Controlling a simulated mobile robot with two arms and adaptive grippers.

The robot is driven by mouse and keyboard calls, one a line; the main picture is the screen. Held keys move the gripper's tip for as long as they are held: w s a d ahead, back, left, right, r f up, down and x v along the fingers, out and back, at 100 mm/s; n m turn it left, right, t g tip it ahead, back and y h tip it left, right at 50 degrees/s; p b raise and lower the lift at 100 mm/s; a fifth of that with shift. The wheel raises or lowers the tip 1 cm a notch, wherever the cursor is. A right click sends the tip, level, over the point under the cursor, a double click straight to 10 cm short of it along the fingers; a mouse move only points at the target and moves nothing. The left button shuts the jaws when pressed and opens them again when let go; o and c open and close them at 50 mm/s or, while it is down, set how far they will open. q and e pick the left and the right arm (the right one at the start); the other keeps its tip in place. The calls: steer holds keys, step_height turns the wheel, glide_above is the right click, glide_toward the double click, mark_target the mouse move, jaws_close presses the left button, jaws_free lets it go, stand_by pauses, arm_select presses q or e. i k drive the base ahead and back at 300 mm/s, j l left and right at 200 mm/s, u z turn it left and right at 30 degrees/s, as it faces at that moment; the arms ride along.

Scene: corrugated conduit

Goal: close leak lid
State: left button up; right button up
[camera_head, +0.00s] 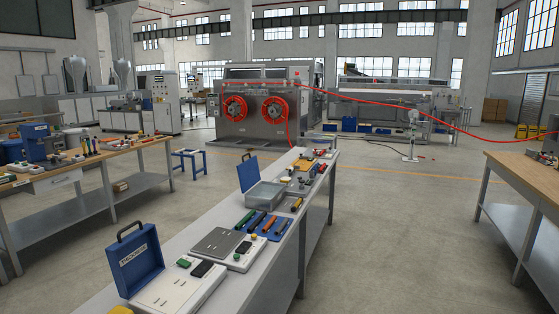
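No lid with a readable "leak" label shows. A blue lid (134,262) with a dark handle and a white label, too small to read surely, stands open at the near end of the middle bench. It is behind a white instrument panel (178,286). Farther along the bench, a second blue lid (247,173) stands upright at the back of a grey, box-like tray (265,195). I cannot tell which one is the leak lid. Neither of my grippers is in view.
The middle bench (315,225) also carries a grey plate (217,242), a blue mat with several tools (264,223) and small parts. A left bench (110,152) and a right table (520,172) flank it. The floor (400,240) between the middle bench and right table is clear.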

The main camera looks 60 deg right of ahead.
mark_target(249, 174)
steer(key=z, duration=1.8)
steer(key=i+l, duration=0.1)
steer(key=l, duration=0.1)
